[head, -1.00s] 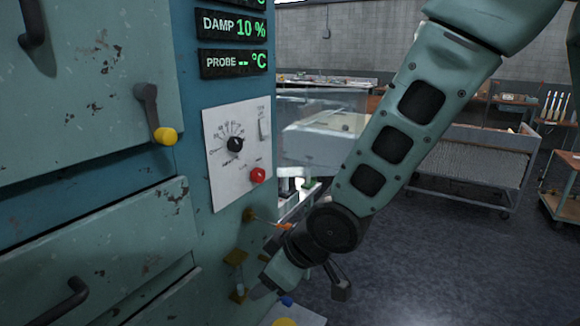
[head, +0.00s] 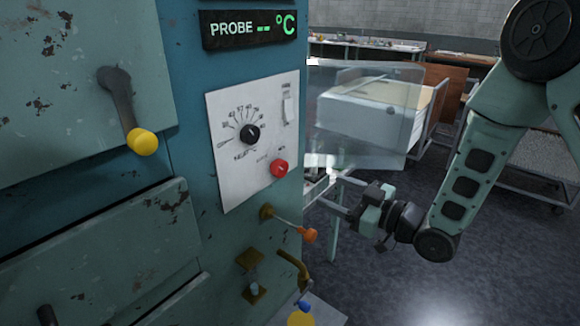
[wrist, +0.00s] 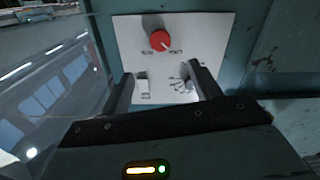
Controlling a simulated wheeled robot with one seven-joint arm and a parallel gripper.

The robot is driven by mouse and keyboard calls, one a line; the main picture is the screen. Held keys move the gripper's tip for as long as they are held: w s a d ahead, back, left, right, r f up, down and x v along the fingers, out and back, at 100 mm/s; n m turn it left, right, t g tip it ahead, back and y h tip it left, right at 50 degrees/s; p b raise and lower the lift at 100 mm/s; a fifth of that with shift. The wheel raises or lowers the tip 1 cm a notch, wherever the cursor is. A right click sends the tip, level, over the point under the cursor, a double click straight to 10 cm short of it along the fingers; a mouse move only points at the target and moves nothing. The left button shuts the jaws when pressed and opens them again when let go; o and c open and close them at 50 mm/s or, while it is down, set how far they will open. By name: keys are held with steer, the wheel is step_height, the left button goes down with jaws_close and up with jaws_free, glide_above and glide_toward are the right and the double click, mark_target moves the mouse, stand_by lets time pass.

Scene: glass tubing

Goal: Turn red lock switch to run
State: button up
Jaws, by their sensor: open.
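The red lock switch (head: 279,168) is a round red knob at the lower right of a white control panel (head: 232,183) on the blue cabinet. It also shows in the wrist view (wrist: 159,40), with a pale mark toward its lower right and small labels I cannot read surely. My gripper (head: 327,192) is open and empty, to the right of the switch and apart from it, with its fingers toward the cabinet. In the wrist view my gripper's fingers (wrist: 161,74) are spread below the switch, and the right one partly hides the dial.
The panel also holds a black dial (head: 250,134) and a pale rocker switch (head: 287,108). An orange-tipped lever (head: 308,235) sticks out below the panel. A yellow-knobbed handle (head: 143,141) is on the left. A clear pane (head: 365,110) stands behind my gripper. Open floor lies to the right.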

mark_target(283, 170)
steer(key=p+x, duration=0.4)
steer(key=x, duration=1)
steer(key=shift+w+a+p, duration=0.2)
steer(key=shift+a+p, duration=0.05)
steer(key=shift+p, duration=0.05)
steer(key=c, duration=1)
